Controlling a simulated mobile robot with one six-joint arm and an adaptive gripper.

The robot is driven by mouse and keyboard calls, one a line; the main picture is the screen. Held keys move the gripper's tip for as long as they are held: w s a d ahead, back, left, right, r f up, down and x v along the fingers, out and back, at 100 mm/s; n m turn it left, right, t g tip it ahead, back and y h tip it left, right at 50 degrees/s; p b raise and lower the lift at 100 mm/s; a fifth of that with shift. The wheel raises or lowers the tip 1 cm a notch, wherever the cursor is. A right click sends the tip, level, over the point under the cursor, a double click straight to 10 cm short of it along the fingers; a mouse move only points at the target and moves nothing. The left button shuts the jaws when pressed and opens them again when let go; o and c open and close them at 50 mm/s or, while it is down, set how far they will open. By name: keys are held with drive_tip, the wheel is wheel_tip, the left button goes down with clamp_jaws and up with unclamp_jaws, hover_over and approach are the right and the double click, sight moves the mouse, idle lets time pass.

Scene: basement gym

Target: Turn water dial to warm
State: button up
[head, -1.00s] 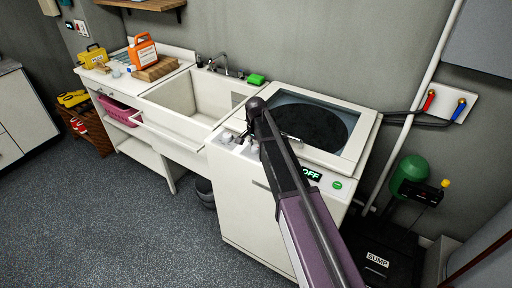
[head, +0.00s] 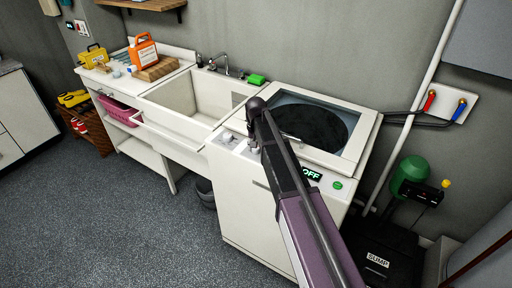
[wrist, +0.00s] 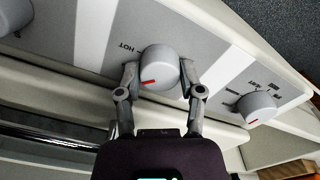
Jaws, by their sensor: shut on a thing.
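In the wrist view the water dial (wrist: 160,66), a round pale grey knob with a red pointer mark, sits on the control panel. My gripper (wrist: 159,72) has one finger on each side of it and is shut on it. The red mark points to the lower left of the picture. The word HOT is printed to the dial's upper left; other labels around it are hidden or unreadable. In the head view my arm reaches the panel of the white washer (head: 238,205), and the dial and fingertips are mostly hidden.
A second knob (wrist: 257,108) is on the right of the panel in the wrist view, and a third (wrist: 12,14) is at the upper left. In the head view an OFF display (head: 311,173) and a green button (head: 338,185) are on the panel. A sink (head: 190,100) adjoins the washer.

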drive_tip(key=shift+s, duration=0.1)
drive_tip(key=o, duration=1.2)
drive_tip(key=shift+c, duration=0.2)
drive_tip(key=shift+m, duration=0.3)
drive_tip(key=m, duration=0.8)
wheel_tip(320, 180, up, 14)
drive_tip(key=p, duration=1.4)
drive_tip(key=s+d+f+n+b, duration=0.4)
drive_tip(key=s+d+f+b, duration=0.3)
drive_tip(key=s, duration=0.5)
drive_tip(key=s+d+f+n+b, duration=0.5)
drive_tip(key=s+d+f+b, duration=0.3)
drive_tip(key=s+f+b, duration=0.2)
drive_tip(key=shift+s+f, duration=0.2)
drive_tip(key=shift+s, duration=1)
